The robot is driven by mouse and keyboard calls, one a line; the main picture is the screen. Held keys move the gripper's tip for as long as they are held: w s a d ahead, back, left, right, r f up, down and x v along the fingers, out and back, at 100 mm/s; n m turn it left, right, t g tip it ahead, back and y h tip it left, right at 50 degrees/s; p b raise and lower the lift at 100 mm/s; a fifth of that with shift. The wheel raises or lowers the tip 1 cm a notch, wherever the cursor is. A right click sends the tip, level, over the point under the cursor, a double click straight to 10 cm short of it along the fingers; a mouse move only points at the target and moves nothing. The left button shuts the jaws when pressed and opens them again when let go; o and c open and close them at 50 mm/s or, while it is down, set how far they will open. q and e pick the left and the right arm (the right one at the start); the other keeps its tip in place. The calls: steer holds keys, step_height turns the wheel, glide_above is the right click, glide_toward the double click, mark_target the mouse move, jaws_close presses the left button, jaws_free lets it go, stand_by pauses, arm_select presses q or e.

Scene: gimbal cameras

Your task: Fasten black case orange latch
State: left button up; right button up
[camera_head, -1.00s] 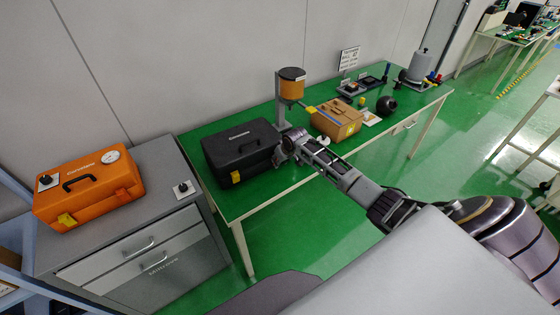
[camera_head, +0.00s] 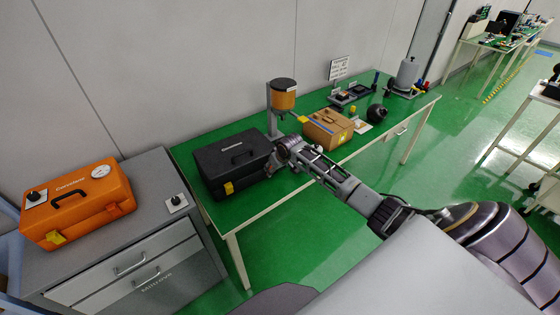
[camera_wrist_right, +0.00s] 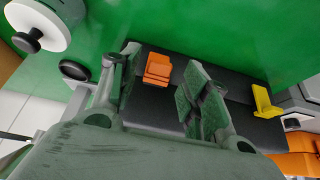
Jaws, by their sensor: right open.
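The black case (camera_head: 222,158) sits on the green table, with a yellow latch (camera_head: 228,187) on its front; this latch also shows in the right wrist view (camera_wrist_right: 263,102). The orange latch (camera_wrist_right: 157,69) is on the same side of the case in the right wrist view; in the head view my arm hides it. My right gripper (camera_wrist_right: 160,88) is open, with one finger on each side of the orange latch and a gap to each. It appears at the case's right end in the head view (camera_head: 272,163). I cannot tell how far the latch is closed. My left gripper is out of view.
An orange case (camera_head: 80,208) and a small black knob on a plate (camera_head: 176,203) stand on the grey cabinet at left. The table's front strip is clear.

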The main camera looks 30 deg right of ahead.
steer(key=v, duration=0.9)
steer(key=shift+r, duration=0.2)
steer(key=shift+s+a, duration=0.1)
stand_by(0.5)
steer(key=s+a+f+n+g, duration=0.1)
steer(key=s+a+f, duration=0.2)
steer(key=s+a, duration=0.6)
steer(key=s+a+f+n, duration=0.1)
steer(key=s+a+f, duration=0.3)
steer(key=s+a, duration=0.55)
steer(key=s+r+g, duration=0.1)
steer(key=s+r, duration=0.2)
steer(key=s, duration=0.9)
step_height(320, 180, down, 34)
steer(key=s+g+b, duration=0.1)
steer(key=s+b, duration=0.1)
steer(key=s+d+f+b, duration=0.1)
steer(key=s+d+f, duration=0.1)
steer(key=s+f, duration=0.9)
steer(key=s+d+f+g+b, duration=0.1)
steer(key=s+d+f, duration=0.1)
steer(key=s+f, duration=0.9)
steer(key=shift+s+d+f+g, duration=0.2)
steer(key=shift+s+d+g, duration=0.1)
steer(key=shift+s+d, duration=0.1)
